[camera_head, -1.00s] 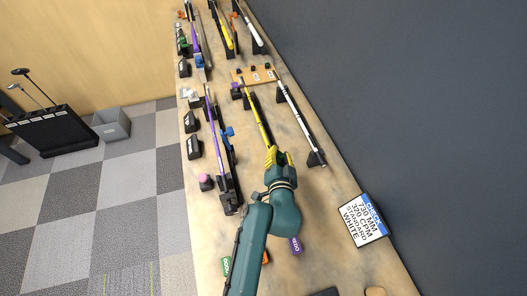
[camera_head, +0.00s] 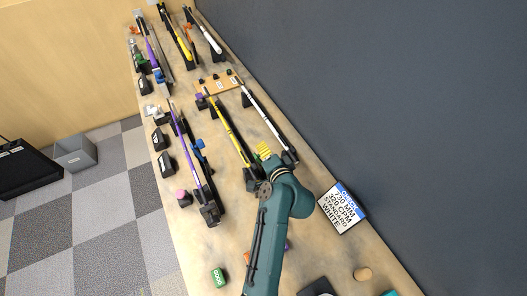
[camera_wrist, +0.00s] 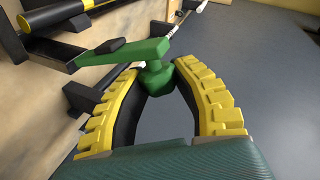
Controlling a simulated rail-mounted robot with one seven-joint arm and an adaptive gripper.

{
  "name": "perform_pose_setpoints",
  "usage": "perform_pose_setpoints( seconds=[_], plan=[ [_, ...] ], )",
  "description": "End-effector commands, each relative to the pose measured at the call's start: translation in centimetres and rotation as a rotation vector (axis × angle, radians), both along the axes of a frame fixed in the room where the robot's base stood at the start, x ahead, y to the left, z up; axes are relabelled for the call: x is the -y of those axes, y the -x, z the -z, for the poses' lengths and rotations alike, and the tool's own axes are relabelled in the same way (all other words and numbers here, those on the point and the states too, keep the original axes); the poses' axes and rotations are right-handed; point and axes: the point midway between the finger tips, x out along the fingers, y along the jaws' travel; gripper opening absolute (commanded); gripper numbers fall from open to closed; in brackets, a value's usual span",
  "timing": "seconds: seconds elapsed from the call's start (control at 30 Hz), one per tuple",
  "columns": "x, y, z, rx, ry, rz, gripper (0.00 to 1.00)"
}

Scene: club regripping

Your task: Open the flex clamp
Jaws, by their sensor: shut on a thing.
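The flex clamp shows a green lever (camera_wrist: 122,53) in the wrist view, ending in a rounded green knob (camera_wrist: 156,80). My gripper (camera_wrist: 155,74) has yellow ribbed fingers, shut on this knob from both sides. The lever reaches left from the knob to a black bracket (camera_wrist: 105,46). In the head view my gripper (camera_head: 266,150) is near the close ends of the yellow and white shafts.
A yellow shaft (camera_head: 224,125) and a white shaft (camera_head: 265,116) lie in black holders left of and beyond my gripper. A purple shaft (camera_head: 183,135) is farther left. A spec sign (camera_head: 342,207) stands at right by the dark wall.

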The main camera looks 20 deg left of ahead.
Motion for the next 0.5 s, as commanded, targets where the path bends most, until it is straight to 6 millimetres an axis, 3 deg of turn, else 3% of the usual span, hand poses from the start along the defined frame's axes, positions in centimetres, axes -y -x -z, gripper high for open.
perform_pose_setpoints(
  seconds=[0.33, 0.37, 0.5],
  plan=[
    [0.09, -0.05, -0.06, 0.001, 0.0, 0.002, 0.0],
    [0.09, -0.05, -0.06, 0.001, 0.0, 0.002, 0.34],
    [0.07, -0.04, -0.03, 0.0, 0.0, 0.001, 0.57]
  ],
)
